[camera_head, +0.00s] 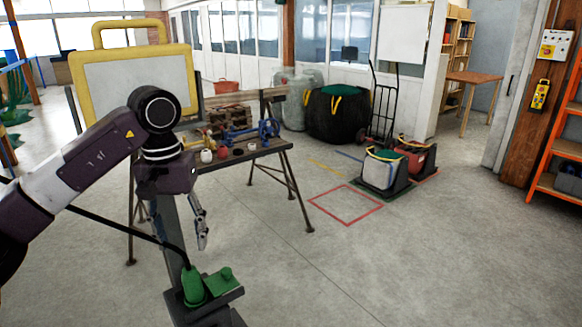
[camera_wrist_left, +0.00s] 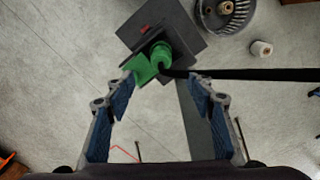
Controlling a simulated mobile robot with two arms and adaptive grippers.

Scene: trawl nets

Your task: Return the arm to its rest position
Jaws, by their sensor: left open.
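My left arm (camera_head: 90,165) reaches in from the left in the head view and bends down at the wrist. Its gripper (camera_head: 201,240) points down, open and empty, above and behind a dark stand. In the left wrist view the gripper (camera_wrist_left: 162,80) has its fingers spread wide, with nothing between the pads. Two green parts sit on the stand: an upright one (camera_head: 192,286) and a lower one (camera_head: 220,281). A black line runs to the green parts. The gripper looks apart from them. My right gripper is in neither view.
A workbench (camera_head: 245,155) with a blue tool (camera_head: 265,130) and small items stands behind the arm. A yellow-framed board (camera_head: 130,90) is at its left. Bins (camera_head: 380,170) and a hand truck (camera_head: 383,100) stand further right. The floor at front right is clear.

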